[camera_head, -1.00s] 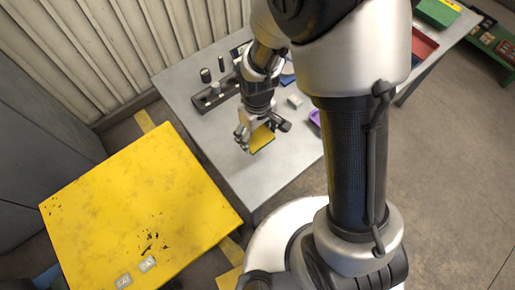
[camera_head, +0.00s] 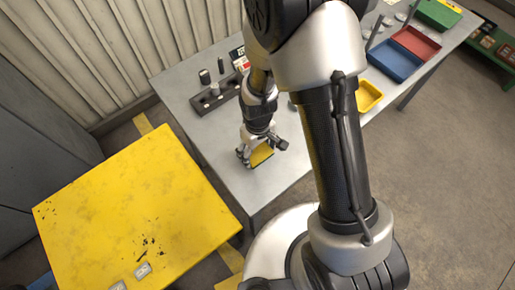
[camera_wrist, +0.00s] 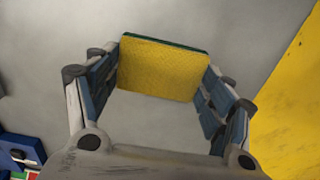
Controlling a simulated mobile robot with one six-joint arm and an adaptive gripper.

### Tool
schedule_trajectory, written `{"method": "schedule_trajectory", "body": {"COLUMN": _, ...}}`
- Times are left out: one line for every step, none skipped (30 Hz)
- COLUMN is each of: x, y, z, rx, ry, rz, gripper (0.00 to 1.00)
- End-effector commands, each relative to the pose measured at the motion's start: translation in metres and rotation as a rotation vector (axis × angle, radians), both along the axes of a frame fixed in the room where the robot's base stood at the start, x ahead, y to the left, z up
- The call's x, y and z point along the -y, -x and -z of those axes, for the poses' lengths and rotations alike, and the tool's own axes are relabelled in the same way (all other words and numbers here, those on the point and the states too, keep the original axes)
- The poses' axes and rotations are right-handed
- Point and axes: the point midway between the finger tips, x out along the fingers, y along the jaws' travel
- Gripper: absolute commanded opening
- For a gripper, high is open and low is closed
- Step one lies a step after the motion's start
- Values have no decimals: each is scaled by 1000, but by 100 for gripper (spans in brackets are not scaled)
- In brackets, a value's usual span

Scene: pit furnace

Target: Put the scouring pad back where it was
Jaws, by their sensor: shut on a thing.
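The scouring pad (camera_wrist: 163,68) is a yellow sponge with a thin green layer along one edge. In the wrist view it sits between the two fingers of my gripper (camera_wrist: 160,85), which are shut on it. In the head view the pad (camera_head: 261,155) shows below my gripper (camera_head: 262,148), over the near part of the grey table (camera_head: 205,132). I cannot tell whether the pad touches the tabletop.
A dark holder (camera_head: 216,95) stands at the back left of the table. Blue (camera_head: 394,61), red (camera_head: 417,43), yellow (camera_head: 368,96) and green (camera_head: 438,13) trays lie to the right. A large yellow surface (camera_head: 135,205) is at the left. The table around the pad is clear.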

Motion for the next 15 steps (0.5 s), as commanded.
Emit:
{"method": "schedule_trajectory", "body": {"x": 0, "y": 0, "z": 3, "rx": 0, "ry": 0, "rz": 0, "gripper": 55}}
{"method": "schedule_trajectory", "body": {"x": 0, "y": 0, "z": 4, "rx": 0, "ry": 0, "rz": 0, "gripper": 55}}
{"method": "schedule_trajectory", "body": {"x": 0, "y": 0, "z": 3, "rx": 0, "ry": 0, "rz": 0, "gripper": 77}}
{"method": "schedule_trajectory", "body": {"x": 0, "y": 0, "z": 3, "rx": 0, "ry": 0, "rz": 0, "gripper": 79}}
{"method": "schedule_trajectory", "body": {"x": 0, "y": 0, "z": 2, "rx": 0, "ry": 0, "rz": 0, "gripper": 81}}
{"method": "schedule_trajectory", "body": {"x": 0, "y": 0, "z": 2, "rx": 0, "ry": 0, "rz": 0, "gripper": 84}}
{"method": "schedule_trajectory", "body": {"x": 0, "y": 0, "z": 2, "rx": 0, "ry": 0, "rz": 0, "gripper": 86}}
{"method": "schedule_trajectory", "body": {"x": 0, "y": 0, "z": 2, "rx": 0, "ry": 0, "rz": 0, "gripper": 88}}
{"method": "schedule_trajectory", "body": {"x": 0, "y": 0, "z": 2, "rx": 0, "ry": 0, "rz": 0, "gripper": 90}}
{"method": "schedule_trajectory", "body": {"x": 0, "y": 0, "z": 2, "rx": 0, "ry": 0, "rz": 0, "gripper": 92}}
{"method": "schedule_trajectory", "body": {"x": 0, "y": 0, "z": 2, "rx": 0, "ry": 0, "rz": 0, "gripper": 94}}
{"method": "schedule_trajectory", "body": {"x": 0, "y": 0, "z": 2, "rx": 0, "ry": 0, "rz": 0, "gripper": 95}}
{"method": "schedule_trajectory", "body": {"x": 0, "y": 0, "z": 2, "rx": 0, "ry": 0, "rz": 0, "gripper": 95}}
{"method": "schedule_trajectory", "body": {"x": 0, "y": 0, "z": 2, "rx": 0, "ry": 0, "rz": 0, "gripper": 95}}
{"method": "schedule_trajectory", "body": {"x": 0, "y": 0, "z": 2, "rx": 0, "ry": 0, "rz": 0, "gripper": 95}}
